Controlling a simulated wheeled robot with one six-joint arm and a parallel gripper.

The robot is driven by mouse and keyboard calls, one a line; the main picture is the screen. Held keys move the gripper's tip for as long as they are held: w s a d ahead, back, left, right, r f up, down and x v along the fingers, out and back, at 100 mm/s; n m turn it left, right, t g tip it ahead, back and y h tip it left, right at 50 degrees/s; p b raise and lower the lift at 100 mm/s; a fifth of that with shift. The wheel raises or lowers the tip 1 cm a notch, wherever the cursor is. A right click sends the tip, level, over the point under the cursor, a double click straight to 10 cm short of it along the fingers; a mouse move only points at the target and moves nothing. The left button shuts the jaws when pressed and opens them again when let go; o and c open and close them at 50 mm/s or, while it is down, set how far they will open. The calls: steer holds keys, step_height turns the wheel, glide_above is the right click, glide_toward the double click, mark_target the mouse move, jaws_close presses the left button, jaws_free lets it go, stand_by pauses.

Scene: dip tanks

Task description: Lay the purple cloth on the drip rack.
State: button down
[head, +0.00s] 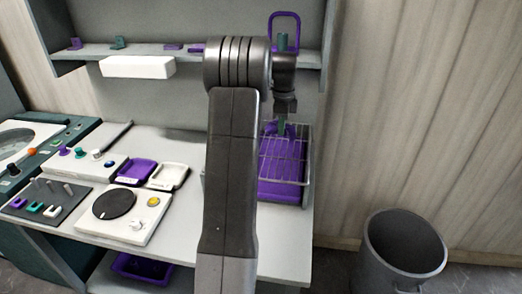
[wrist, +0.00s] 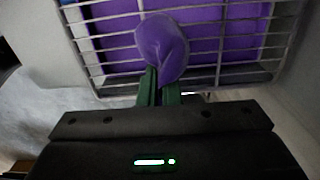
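The purple cloth (wrist: 162,48) is bunched at the tips of my gripper's green fingers in the wrist view. My gripper (head: 282,122) is shut on it and points down over the back part of the drip rack. The drip rack (head: 307,183) is a grey wire grid over a purple tray at the right end of the counter; its wires (wrist: 97,88) also show behind the cloth in the wrist view. In the head view, only a little of the cloth (head: 283,131) shows below the fingers. I cannot tell whether the cloth touches the wires.
A shelf (head: 190,52) with small purple and green items runs above the counter. A white box (head: 137,67) hangs under it. Left of my arm are a purple tray (head: 135,173), a white tray (head: 168,177) and a dial panel (head: 118,212). A grey bin (head: 404,250) stands at right.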

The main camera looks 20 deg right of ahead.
steer(key=shift+f, duration=0.9)
steer(key=c, duration=0.9)
jaws_free()
steer(key=shift+r, duration=0.1)
step_height(320, 180, up, 14)
steer(key=shift+b, duration=0.35)
steer(key=shift+f, duration=0.25)
